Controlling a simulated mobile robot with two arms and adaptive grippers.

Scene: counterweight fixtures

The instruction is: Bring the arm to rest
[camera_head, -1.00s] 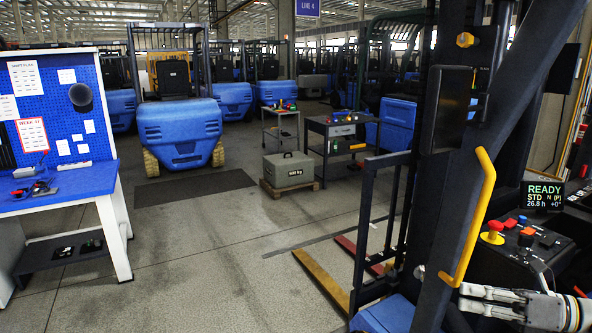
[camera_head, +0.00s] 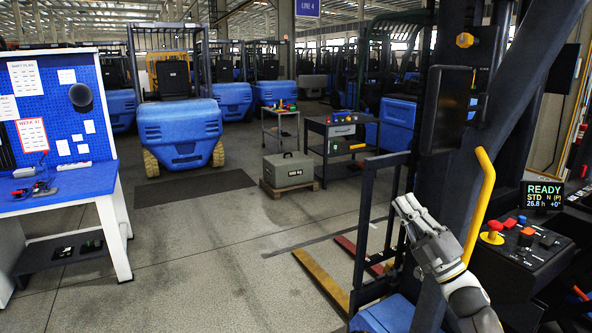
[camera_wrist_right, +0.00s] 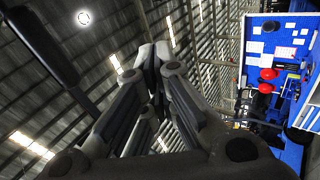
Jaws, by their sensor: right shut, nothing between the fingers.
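My right gripper (camera_head: 407,207) is raised in front of the forklift's dark mast, beside the yellow grab handle (camera_head: 478,205). Its fingers point up and to the left. In the right wrist view the fingers (camera_wrist_right: 152,62) meet at the tips, with nothing between them and the roof beyond. My left gripper is in neither view.
A control panel (camera_head: 527,245) with a red knob (camera_head: 494,228) and a READY display (camera_head: 543,195) is at the right. A blue workbench (camera_head: 62,187) stands at the left. A grey counterweight block (camera_head: 289,172) sits on a pallet. The middle floor is clear.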

